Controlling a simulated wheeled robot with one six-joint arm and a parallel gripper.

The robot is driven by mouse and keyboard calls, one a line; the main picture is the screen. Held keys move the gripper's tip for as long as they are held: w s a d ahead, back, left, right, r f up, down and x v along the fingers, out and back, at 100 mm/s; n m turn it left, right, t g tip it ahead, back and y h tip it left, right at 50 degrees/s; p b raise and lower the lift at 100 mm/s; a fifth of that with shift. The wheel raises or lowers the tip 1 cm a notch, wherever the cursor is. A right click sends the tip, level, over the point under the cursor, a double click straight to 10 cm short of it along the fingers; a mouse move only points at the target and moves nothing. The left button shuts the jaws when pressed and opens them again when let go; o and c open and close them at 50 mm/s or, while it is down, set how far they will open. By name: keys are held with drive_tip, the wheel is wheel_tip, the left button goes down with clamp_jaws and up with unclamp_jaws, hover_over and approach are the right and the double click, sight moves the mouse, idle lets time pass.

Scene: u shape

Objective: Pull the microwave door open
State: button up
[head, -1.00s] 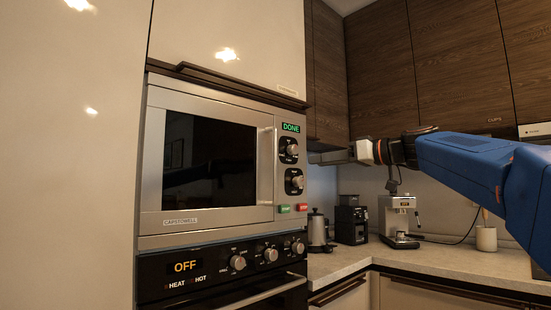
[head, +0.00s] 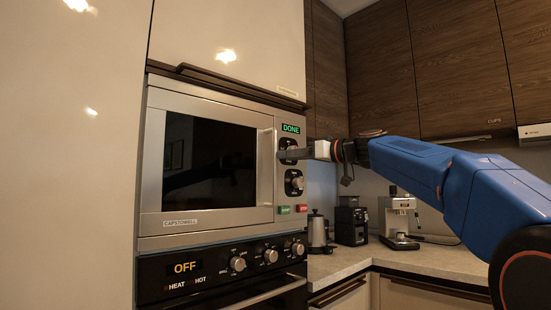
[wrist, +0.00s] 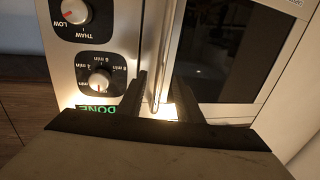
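The built-in microwave (head: 215,222) is silver, and its door (head: 210,160) with a dark window is shut. A vertical bar handle (head: 267,165) runs down the right side of the door. The handle also shows in the wrist view (wrist: 165,50). My gripper (head: 284,155) reaches in from the right, across the control panel, with its tips close to the handle. In the wrist view my gripper (wrist: 160,88) has its two dark fingers spread, one on each side of the handle line. I cannot tell whether either finger touches the handle.
The control panel (head: 291,212) with two knobs and a green DONE display sits right of the handle. An oven (head: 222,265) is below, a cream cabinet (head: 235,40) above. A kettle (head: 317,230) and coffee machine (head: 399,216) stand on the counter at right.

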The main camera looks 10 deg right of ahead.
drive_tip(key=x, duration=0.5)
drive_tip(key=shift+w+a, duration=0.25)
clamp_jaws()
